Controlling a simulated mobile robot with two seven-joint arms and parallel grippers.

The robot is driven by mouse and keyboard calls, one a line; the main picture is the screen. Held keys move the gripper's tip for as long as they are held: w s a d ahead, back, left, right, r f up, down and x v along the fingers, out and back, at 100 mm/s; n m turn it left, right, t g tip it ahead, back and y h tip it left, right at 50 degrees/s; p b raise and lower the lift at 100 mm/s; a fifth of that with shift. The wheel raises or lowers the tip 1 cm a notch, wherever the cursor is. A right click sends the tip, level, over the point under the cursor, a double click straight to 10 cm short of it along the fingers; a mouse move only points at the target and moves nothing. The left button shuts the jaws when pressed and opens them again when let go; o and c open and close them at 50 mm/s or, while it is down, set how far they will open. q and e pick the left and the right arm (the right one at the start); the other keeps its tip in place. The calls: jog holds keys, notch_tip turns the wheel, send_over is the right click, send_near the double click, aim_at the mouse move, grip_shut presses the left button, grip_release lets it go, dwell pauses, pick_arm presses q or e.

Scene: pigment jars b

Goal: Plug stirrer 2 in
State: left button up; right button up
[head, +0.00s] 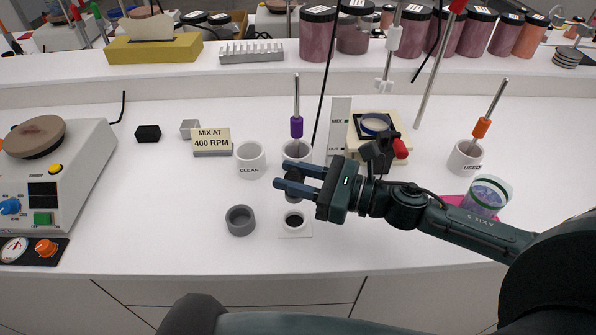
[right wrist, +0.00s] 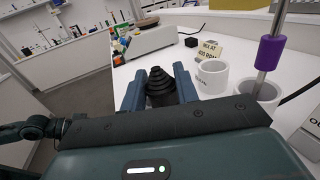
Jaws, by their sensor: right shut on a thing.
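My right gripper (head: 279,176) is over the middle of the bench, shut on a dark stepped cone (right wrist: 160,86). In the right wrist view the cone stands between the two fingers; in the head view it is largely hidden by them. A stirrer with a brown round plate (head: 35,137), a blue knob and a green switch stands at the left; I see no number on it. A black cable (head: 123,106) rises behind it. A small black block (head: 148,133) lies right of the stirrer; I cannot tell whether it is a plug or socket. My left gripper is out of view.
Below the gripper are a grey ring cup (head: 240,220) and a white square with a dark-centred ring (head: 293,222). A white CLEAN cup (head: 250,158), a cup with a purple-collared rod (head: 296,127) and a sign (head: 211,141) stand close behind.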

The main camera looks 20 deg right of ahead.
aim_at(294, 198)
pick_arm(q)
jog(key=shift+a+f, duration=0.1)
pick_arm(e)
jog(key=shift+f+b, duration=0.5)
jog(key=shift+b, duration=0.05)
notch_tip(294, 198, down, 2)
jog(key=shift+f+b, duration=0.25)
jog(key=shift+b, duration=1)
jog(key=shift+f+b, duration=0.35)
jog(key=shift+f, duration=0.05)
jog(key=shift+f+b, duration=0.5)
jog(key=shift+f, duration=0.25)
pick_arm(q)
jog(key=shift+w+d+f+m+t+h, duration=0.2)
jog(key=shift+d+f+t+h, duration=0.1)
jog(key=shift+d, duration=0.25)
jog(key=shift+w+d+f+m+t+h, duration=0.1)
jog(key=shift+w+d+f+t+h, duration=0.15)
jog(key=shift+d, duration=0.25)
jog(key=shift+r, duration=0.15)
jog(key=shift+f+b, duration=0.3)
jog(key=shift+b, duration=0.15)
